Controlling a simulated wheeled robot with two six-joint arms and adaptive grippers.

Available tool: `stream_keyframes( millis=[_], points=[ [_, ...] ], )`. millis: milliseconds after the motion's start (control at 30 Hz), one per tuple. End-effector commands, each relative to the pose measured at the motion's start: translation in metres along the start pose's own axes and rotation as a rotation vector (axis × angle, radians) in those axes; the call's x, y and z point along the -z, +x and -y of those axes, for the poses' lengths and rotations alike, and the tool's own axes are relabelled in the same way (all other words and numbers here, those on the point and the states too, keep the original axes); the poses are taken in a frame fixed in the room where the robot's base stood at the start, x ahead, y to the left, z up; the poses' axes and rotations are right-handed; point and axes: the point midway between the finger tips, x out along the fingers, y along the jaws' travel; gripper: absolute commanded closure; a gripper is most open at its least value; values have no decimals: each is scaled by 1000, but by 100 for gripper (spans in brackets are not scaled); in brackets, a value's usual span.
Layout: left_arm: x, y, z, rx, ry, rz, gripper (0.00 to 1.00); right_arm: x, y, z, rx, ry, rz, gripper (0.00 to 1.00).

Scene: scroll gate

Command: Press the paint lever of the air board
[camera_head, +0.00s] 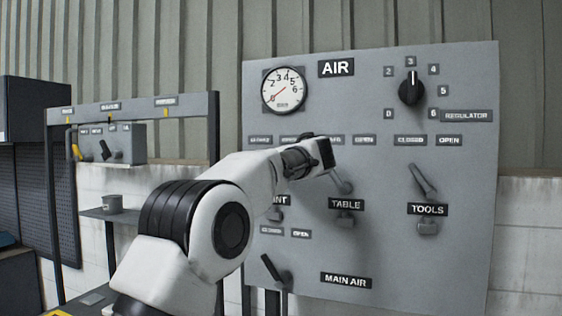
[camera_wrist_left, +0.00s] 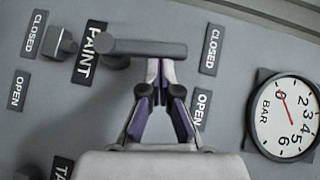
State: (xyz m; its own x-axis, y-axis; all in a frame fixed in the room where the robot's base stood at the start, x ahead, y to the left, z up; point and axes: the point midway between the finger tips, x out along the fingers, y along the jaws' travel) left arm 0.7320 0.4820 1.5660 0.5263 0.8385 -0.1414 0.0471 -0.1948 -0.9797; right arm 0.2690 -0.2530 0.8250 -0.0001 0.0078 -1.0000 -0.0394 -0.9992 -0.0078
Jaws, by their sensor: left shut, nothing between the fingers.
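The grey air board (camera_head: 390,250) fills the right of the head view. Its paint lever (camera_wrist_left: 150,47) shows in the left wrist view as a dark bar beside the PAINT label (camera_wrist_left: 90,52), its free end towards a CLOSED label (camera_wrist_left: 210,50). An OPEN label (camera_wrist_left: 201,106) lies on the gripper's side of the bar. My left gripper (camera_wrist_left: 158,72) is shut and empty, its tips at the bar's long edge; I cannot tell whether they touch it. In the head view my left arm hides the paint lever and the fingers. My right gripper is not in view.
The board also has a gauge (camera_head: 283,91) with its needle near 0, a regulator knob (camera_head: 411,89), a tools lever (camera_head: 424,181), a table lever (camera_head: 341,183) partly behind my arm, and a main air lever (camera_head: 271,268). A smaller panel (camera_head: 108,146) stands left.

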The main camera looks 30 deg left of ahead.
Motion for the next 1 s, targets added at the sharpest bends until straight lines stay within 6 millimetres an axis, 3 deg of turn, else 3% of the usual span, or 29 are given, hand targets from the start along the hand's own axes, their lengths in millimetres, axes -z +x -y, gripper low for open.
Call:
stream_keyframes(
  millis=[167, 1000],
  points=[
    [-7, 7, 5, -58, -57, 1, 100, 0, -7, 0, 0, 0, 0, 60],
    [-20, 20, 10, -54, -54, 2, 100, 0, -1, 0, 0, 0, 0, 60]
  ],
)
